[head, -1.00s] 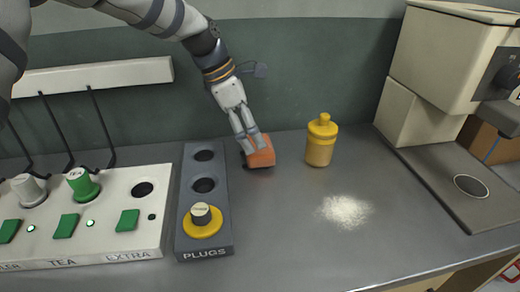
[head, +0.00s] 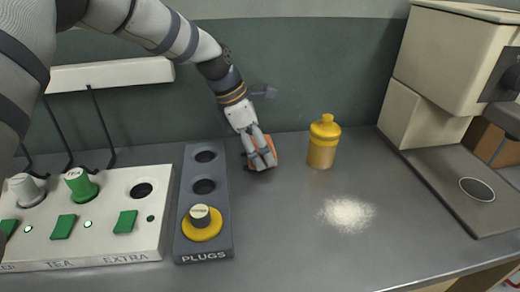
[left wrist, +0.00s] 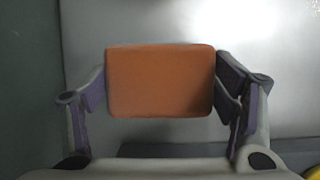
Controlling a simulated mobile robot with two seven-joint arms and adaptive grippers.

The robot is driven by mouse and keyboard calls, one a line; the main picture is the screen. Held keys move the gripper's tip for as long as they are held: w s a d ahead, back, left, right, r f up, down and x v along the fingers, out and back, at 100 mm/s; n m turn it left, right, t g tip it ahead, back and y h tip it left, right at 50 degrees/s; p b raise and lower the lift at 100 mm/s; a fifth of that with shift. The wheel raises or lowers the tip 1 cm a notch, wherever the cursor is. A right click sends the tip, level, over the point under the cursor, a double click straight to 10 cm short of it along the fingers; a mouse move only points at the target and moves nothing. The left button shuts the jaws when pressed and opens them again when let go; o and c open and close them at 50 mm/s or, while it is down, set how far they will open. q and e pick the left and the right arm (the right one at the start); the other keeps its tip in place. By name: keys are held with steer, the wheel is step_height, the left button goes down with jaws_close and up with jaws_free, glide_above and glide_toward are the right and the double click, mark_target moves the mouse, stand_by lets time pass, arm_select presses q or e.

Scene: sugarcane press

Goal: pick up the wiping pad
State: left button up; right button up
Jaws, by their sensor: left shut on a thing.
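The wiping pad (head: 272,146) is an orange block on the grey counter near the back wall, between the plug holder and the yellow bottle. My left gripper (head: 262,158) reaches down over it and is shut on it. In the left wrist view the orange pad (left wrist: 160,80) sits between the two fingers of the gripper (left wrist: 165,100). The head view does not clearly show whether the pad is clear of the counter. My right gripper is not in view.
A yellow-capped bottle (head: 323,142) stands right of the pad. White powder (head: 347,214) lies on open counter in front. The dark plug holder (head: 219,244) and a white button panel (head: 150,232) are on the left. A cream machine (head: 443,62) stands at the right.

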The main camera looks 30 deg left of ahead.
arm_select(q)
steer(key=shift+r, duration=0.5)
steer(key=r, duration=0.2)
steer(key=s+r+p, duration=0.1)
steer(key=r, duration=0.1)
steer(key=shift+d, duration=0.25)
steer(key=s+d+r+p, duration=0.1)
steer(key=s+d+r, duration=0.2)
steer(key=s+r, duration=0.1)
steer(key=s+d+r+p, duration=0.2)
steer(key=s+d+r, duration=0.1)
steer(key=s, duration=0.4)
steer(key=shift+s+r, duration=0.25)
steer(key=shift+r, duration=0.2)
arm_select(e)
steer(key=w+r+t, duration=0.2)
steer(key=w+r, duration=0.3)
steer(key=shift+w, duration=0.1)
